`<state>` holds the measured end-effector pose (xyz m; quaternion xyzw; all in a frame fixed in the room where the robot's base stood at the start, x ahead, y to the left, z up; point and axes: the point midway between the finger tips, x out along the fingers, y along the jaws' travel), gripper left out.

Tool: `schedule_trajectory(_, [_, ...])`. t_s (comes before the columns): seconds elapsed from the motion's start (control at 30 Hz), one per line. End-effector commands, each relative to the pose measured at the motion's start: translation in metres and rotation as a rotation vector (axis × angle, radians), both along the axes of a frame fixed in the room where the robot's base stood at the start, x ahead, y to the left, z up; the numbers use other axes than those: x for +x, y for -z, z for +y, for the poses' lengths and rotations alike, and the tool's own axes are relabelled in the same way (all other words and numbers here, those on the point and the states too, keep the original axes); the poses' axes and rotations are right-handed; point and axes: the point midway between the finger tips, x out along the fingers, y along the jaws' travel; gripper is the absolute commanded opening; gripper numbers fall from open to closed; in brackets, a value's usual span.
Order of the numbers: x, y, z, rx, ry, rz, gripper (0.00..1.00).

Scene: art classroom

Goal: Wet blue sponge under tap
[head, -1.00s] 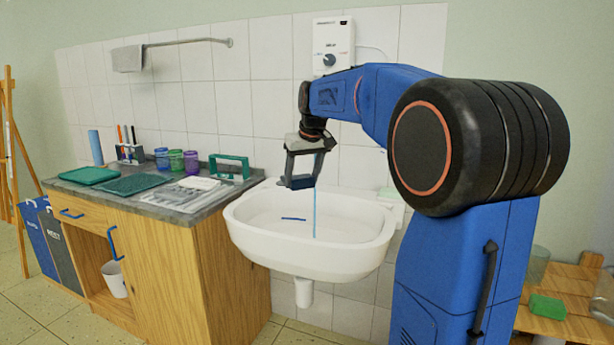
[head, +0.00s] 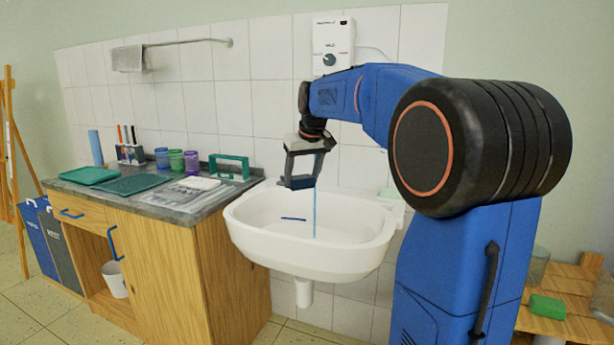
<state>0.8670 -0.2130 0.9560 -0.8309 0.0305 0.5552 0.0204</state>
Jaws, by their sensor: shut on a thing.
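My gripper (head: 300,184) hangs pointing down over the white basin (head: 250,238), above its rear part. It is shut on a dark blue thing at its fingertips, which fits the blue sponge; the fingers hide most of it. A thin light-blue stream of water (head: 315,215) falls into the basin just right of the gripper. I cannot tell whether it touches the sponge. The tap itself is hidden behind my gripper and arm. A white water heater (head: 333,40) with a dark dial is on the tiled wall above.
A thin dark blue strip (head: 293,219) shows in the basin. A wooden counter (head: 180,218) on the left bears green trays (head: 90,175), jars (head: 176,160) and a green frame (head: 230,166). A green block (head: 547,307) lies on a low wooden surface at right.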

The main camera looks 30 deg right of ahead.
Motion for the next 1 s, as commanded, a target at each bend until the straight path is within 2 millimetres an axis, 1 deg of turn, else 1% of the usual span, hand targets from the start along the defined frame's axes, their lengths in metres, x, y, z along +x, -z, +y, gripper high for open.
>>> schedule_trajectory(0.47, [-0.002,-0.003,0.002,0.000,-0.001,-0.001,0.44])
schedule_trajectory(1.0, [-0.026,-0.030,0.025,-0.001,-0.002,-0.001,0.44])
